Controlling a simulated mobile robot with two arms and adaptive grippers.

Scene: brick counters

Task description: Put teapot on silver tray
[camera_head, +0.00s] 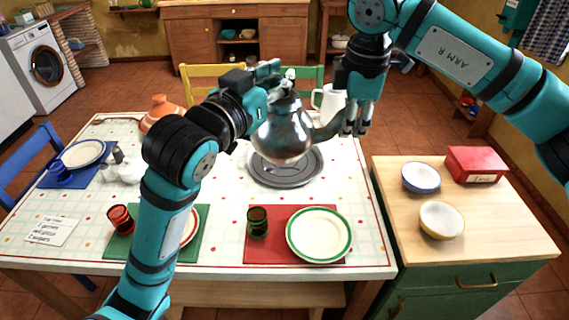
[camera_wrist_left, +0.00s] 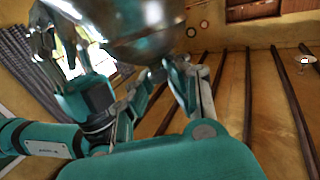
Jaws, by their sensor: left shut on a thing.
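A shiny silver teapot (camera_head: 284,132) is in the air above the round silver tray (camera_head: 262,178) on the table. My left gripper (camera_head: 270,78) is shut on the teapot near its top. The teapot's body also shows at the top of the left wrist view (camera_wrist_left: 145,25), with the left gripper's fingers (camera_wrist_left: 188,85) beside it. The teapot's spout points right, close to my right gripper (camera_head: 357,118). The right gripper's fingers point down and lie close together in the head view; I cannot tell whether they touch the spout.
A white pitcher (camera_head: 327,102) stands behind the spout. A plate (camera_head: 319,234) and a dark glass (camera_head: 257,221) are on the red mat in front of the tray. An orange pot (camera_head: 160,110) is at the back left. A side counter (camera_head: 395,205) holds bowls and a red box.

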